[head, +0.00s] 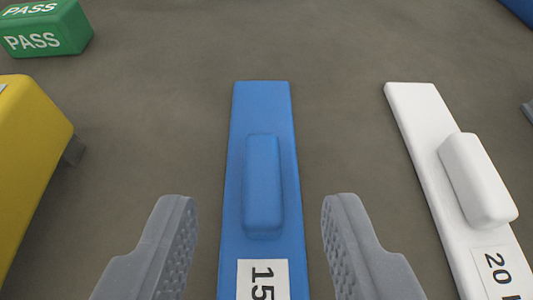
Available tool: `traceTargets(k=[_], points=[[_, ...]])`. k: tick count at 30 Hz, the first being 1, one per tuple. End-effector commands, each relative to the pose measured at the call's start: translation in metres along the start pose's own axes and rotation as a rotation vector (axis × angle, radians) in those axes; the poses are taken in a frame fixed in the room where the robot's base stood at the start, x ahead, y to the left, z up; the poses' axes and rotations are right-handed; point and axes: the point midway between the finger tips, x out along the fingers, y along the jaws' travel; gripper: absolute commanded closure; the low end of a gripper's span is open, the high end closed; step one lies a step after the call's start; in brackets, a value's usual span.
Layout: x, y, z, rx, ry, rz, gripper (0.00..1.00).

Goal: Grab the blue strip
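The blue strip (282,135) lies flat in the middle of the head view, running away from me. It has a raised blue grip block (263,182) on top and a white label reading "15" (263,280) nearer to me. The strip's near end is cut off by the bottom of the frame. My gripper (260,205) is open, with one grey finger to the left of the strip and one to the right. Clear gaps show between both fingers and the raised block, so nothing is held.
A white strip (415,120) with a raised block and a "20" label lies to the right. A yellow object (30,150) stands at the left. A green "PASS" block (70,30) sits at the far left. A blue thing (520,8) shows at the top right corner. Grey floor between is clear.

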Motion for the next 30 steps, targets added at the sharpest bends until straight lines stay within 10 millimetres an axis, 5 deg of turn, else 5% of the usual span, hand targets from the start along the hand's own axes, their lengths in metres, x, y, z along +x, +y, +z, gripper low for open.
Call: traceTargets(k=[6,13,17,30], points=[[0.03,0.001,0.0,-0.001,0.003,-0.003,0.6],[0.032,0.001,-0.001,-0.001,0.002,-0.001,0.6],[0.032,0.001,-0.001,-0.001,0.001,-0.001,0.9],[0.026,0.001,-0.013,-0.001,0.002,0.0,0.9]])
